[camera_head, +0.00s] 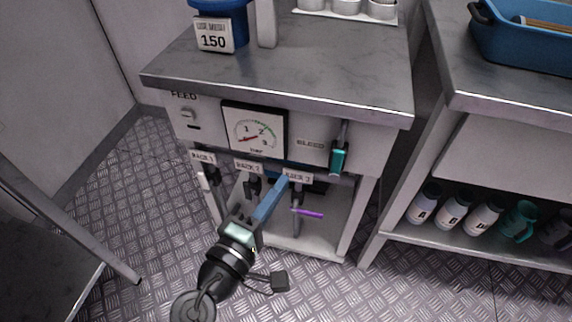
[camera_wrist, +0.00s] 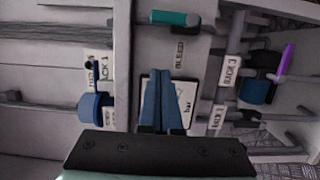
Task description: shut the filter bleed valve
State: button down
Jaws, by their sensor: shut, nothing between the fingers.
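The bleed valve's teal handle (camera_head: 338,160) points downward on the front panel, right of the BLEED label (camera_head: 310,143). In the wrist view the teal handle (camera_wrist: 175,18) lies sideways at the top, above the rotated BLEED label (camera_wrist: 180,52). My gripper (camera_head: 283,181) is in front of the panel, lower and to the left of the handle, apart from it. In the wrist view its blue fingers (camera_wrist: 160,72) are together with nothing between them, covering part of the gauge.
The pressure gauge (camera_head: 254,132) has its needle at the low end. Below it are rack valves, one with a purple handle (camera_head: 308,213). A blue container with a 150 card (camera_head: 214,36) stands on the counter (camera_head: 300,65). Bottles (camera_head: 452,212) stand on the right shelf.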

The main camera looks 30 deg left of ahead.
aim_at(337, 160)
jog(key=w+d, duration=0.3)
jog(key=w, duration=0.5)
jog(key=shift+w+d, duration=0.25)
jog(key=shift+w, duration=0.15)
